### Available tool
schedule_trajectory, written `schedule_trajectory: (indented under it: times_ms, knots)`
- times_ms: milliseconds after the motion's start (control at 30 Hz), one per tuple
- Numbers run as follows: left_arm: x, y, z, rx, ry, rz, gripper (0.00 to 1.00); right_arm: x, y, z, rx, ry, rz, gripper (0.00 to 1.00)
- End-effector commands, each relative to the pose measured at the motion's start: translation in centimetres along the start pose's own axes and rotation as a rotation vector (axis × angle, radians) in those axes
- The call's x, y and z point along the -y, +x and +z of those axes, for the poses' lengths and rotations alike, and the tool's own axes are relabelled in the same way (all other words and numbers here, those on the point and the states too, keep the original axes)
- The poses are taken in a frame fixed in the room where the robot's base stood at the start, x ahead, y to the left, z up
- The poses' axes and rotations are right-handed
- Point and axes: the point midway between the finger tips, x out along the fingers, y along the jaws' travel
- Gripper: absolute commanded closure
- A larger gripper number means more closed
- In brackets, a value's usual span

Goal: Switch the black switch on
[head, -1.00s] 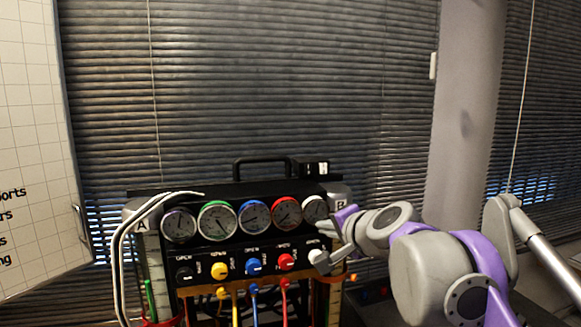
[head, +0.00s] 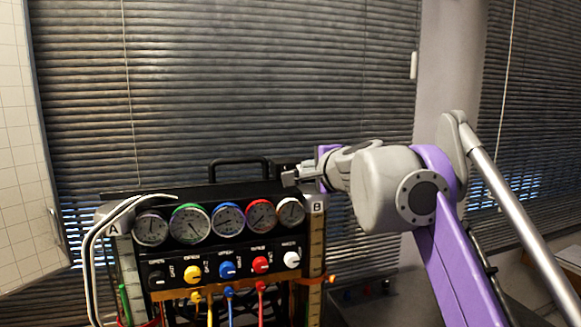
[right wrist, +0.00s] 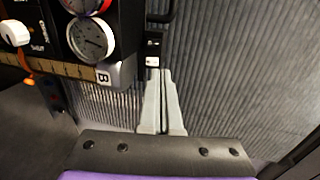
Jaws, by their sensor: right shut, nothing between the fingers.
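A small black switch box sits on top of the gauge rig, behind its right end; in the right wrist view the box (right wrist: 152,48) shows dark and white parts. Which way the black switch is set cannot be told. My left gripper is not in view.
The rig (head: 140,257) carries a row of round gauges, with coloured knobs and hoses below. A black carry handle (head: 240,161) stands on its top, left of my gripper. White cables (head: 100,226) loop at the left. Blinds hang behind.

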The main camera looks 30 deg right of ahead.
Motion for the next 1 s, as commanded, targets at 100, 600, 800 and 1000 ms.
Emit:
schedule_trajectory:
  times_ms: [100,600,800,1000]
  knots:
    - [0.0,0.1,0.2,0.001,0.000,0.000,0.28,-0.1,1.9,0.1,0.002,0.001,0.001,1.00]
    - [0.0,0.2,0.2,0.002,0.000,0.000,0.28,-0.1,11.1,0.1,0.001,-0.001,0.000,1.00]
    - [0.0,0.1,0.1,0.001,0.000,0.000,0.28,0.0,12.8,0.1,0.001,-0.001,0.000,1.00]
    - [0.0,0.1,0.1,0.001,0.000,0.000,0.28,-0.1,13.2,0.0,0.001,-0.001,0.000,1.00]
